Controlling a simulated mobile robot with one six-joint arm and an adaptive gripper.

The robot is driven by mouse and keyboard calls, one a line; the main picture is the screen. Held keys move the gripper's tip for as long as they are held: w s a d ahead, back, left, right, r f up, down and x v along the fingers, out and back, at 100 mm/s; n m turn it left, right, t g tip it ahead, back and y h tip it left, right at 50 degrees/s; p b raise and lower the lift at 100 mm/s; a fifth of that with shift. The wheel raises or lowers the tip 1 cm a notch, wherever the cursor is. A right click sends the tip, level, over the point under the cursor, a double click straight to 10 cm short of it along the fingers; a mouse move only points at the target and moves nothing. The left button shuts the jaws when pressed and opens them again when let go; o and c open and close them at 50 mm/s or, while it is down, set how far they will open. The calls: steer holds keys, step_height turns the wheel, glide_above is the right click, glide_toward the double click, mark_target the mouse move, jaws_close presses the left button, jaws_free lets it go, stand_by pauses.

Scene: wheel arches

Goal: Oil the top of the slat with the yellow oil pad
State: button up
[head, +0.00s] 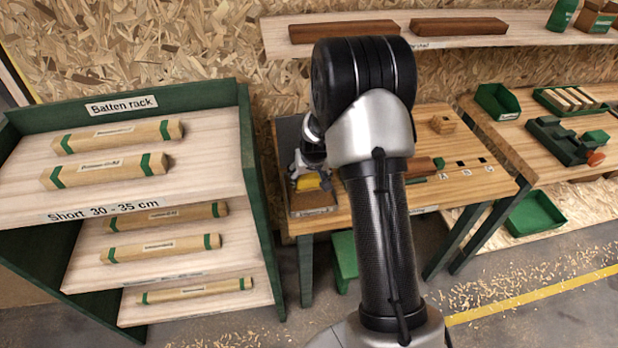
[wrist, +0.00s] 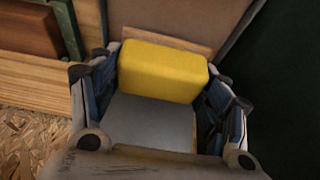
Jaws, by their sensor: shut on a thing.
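The yellow oil pad (wrist: 162,72) sits between the fingers of my gripper (wrist: 160,95) in the wrist view, with a flat grey surface in front of it. In the head view my gripper (head: 311,172) is over the left end of the workbench, with the yellow pad (head: 309,182) below its fingers. A reddish-brown wooden piece (head: 420,167), apparently the slat, lies on the bench to the right with green at its end. My arm hides part of it. It appears at the upper left of the wrist view (wrist: 27,30), apart from the pad.
The green batten rack (head: 262,200) stands close on the left. A small wooden block (head: 442,124) is farther back on the bench. A shelf (head: 460,42) with brown boards runs above.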

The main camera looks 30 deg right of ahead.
mark_target(309, 175)
steer(key=shift+r+p, duration=1.2)
steer(key=shift+r, duration=1.1)
steer(key=shift+f, duration=0.1)
